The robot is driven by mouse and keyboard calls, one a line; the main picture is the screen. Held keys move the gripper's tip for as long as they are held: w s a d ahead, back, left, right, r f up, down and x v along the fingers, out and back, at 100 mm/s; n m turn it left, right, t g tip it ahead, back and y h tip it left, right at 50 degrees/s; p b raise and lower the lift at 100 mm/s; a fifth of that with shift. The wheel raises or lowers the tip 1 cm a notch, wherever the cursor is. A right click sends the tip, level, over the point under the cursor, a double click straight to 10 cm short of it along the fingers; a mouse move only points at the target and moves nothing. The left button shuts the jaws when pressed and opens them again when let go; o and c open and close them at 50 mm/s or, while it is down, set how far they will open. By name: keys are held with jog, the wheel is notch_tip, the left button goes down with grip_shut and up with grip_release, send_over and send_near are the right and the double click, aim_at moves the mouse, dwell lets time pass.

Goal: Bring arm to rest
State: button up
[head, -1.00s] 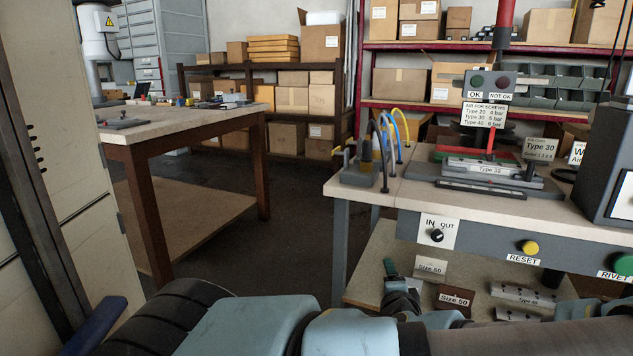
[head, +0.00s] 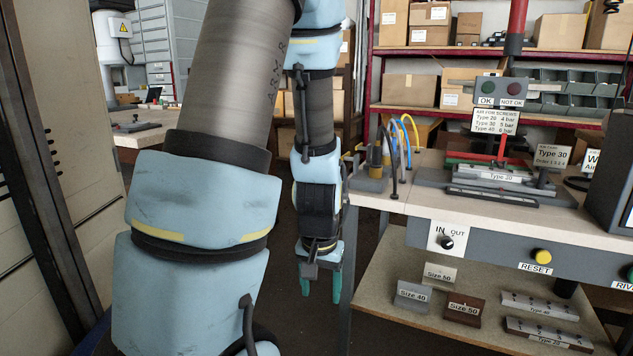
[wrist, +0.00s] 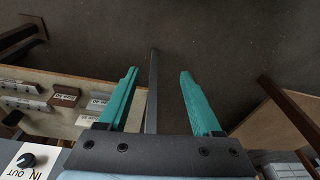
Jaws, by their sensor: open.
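My gripper (head: 320,284) hangs pointing down in the head view, beside the left end of the workbench (head: 392,203). My arm reaches up and folds back down, filling the left middle of that view. In the wrist view my gripper (wrist: 155,95) shows two green fingers spread apart. Nothing is between them except the grey floor (wrist: 215,45) and a dark table leg (wrist: 152,90) seen farther below. The gripper touches nothing that I can see.
The bench carries a riveting fixture (head: 495,178) and a panel with a RESET button (head: 542,257). Its lower shelf holds size blocks (head: 412,295) and profiles (head: 540,305). A second table (head: 140,135) stands behind my arm. A tall cabinet (head: 60,150) is close at left.

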jog(key=s+a+r+n, duration=0.2)
jog(key=a+r, duration=0.6)
notch_tip(320, 180, up, 17)
jog(key=p, duration=1.6)
jog(key=shift+w+d+f+p, duration=0.2)
jog(key=shift+w+d+p, duration=0.05)
jog(key=shift+p, duration=0.15)
